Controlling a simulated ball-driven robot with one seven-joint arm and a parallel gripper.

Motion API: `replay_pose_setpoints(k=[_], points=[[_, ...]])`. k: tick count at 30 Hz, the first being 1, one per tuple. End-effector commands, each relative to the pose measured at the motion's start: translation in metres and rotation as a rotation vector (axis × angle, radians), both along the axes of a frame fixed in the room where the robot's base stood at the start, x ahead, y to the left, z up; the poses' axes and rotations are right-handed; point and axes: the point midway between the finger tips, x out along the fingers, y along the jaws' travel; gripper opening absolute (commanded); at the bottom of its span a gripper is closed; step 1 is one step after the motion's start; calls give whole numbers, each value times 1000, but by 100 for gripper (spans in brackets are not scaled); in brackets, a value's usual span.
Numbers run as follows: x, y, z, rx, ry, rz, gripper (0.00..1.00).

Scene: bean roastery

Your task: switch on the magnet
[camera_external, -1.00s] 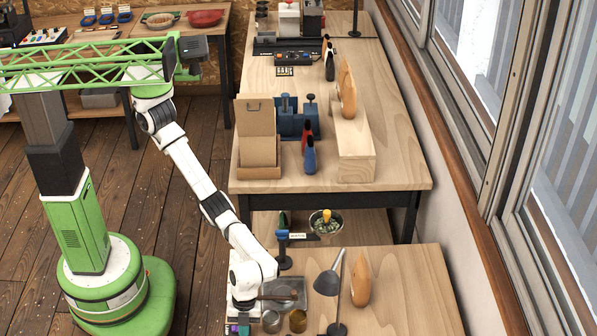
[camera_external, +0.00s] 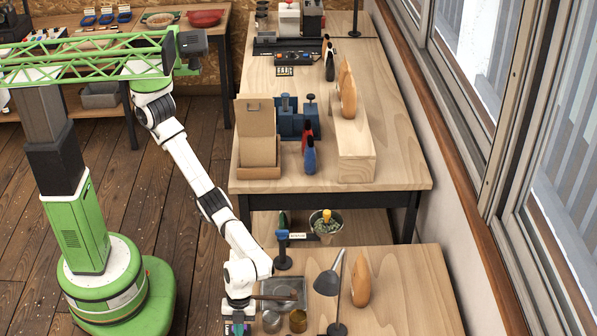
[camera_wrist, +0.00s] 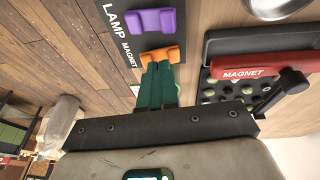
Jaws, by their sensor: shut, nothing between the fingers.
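In the wrist view a dark switch panel (camera_wrist: 118,30) carries the words LAMP and MAGNET. A purple rocker switch (camera_wrist: 158,21) is beside LAMP and an orange rocker switch (camera_wrist: 150,56) is beside MAGNET. My gripper (camera_wrist: 159,66) has green fingers, shut together with nothing between them. Their tips are at the orange switch and cover part of it; I cannot tell whether they touch or press it. A red bar labelled MAGNET (camera_wrist: 243,69) lies over a dark tray to the right. In the external view my gripper (camera_external: 238,328) is at the near table's left front.
The dark tray (camera_wrist: 220,45) holds several round beans, with a black handle beside it. In the external view small metal and brown cups (camera_external: 298,320), a grey lamp (camera_external: 328,282) and a wooden piece (camera_external: 361,280) stand close by. The table's right part is clear.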

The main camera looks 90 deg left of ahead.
Motion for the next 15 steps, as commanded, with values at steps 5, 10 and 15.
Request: replay_pose_setpoints(k=[5, 10, 15], points=[[4, 0, 32, -1, 0, 1, 0], [13, 7, 58, -5, -2, 1, 0], [22, 17, 90, -3, -2, 1, 0]])
